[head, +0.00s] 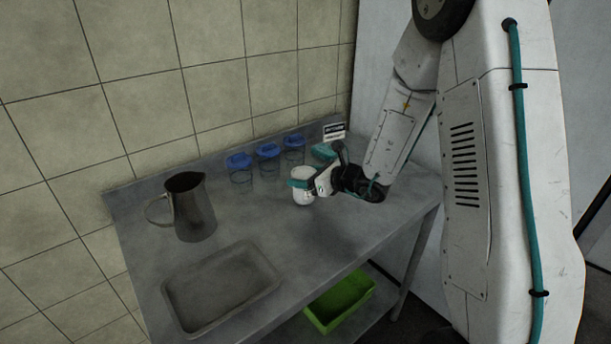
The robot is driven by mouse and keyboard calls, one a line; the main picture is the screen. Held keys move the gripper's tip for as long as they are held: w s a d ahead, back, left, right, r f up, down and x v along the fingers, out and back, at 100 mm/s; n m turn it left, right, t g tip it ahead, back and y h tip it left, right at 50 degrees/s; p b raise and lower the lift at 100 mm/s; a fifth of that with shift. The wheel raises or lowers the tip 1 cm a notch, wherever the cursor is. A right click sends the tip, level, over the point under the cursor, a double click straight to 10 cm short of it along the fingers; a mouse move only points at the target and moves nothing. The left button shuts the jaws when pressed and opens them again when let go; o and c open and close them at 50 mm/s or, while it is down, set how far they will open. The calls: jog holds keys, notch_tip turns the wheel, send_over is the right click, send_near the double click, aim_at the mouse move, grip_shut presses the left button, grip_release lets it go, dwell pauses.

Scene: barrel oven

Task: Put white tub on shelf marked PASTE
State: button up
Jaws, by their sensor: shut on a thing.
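The white tub (303,196) is upright at the right part of the metal table (225,242), in front of the blue-lidded jars. My gripper (301,185) reaches in from the right and is shut on the tub near its upper part. The tub's base looks at or just above the table top; I cannot tell whether it touches. A small sign (334,131) stands at the table's back right, its writing too small to read. I see no shelf that I can make out as marked PASTE.
Several clear jars with blue lids (267,151) line the back of the table. A metal jug (190,208) stands at the left, and a shallow grey tray (222,288) lies at the front. A green crate (341,300) sits on the lower shelf. Tiled wall behind.

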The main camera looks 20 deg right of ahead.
jog(key=shift+d+f, duration=0.2)
jog(key=shift+d, duration=0.55)
jog(key=o, duration=1.3)
jog(key=shift+a+f, duration=0.1)
jog(key=shift+f, duration=0.05)
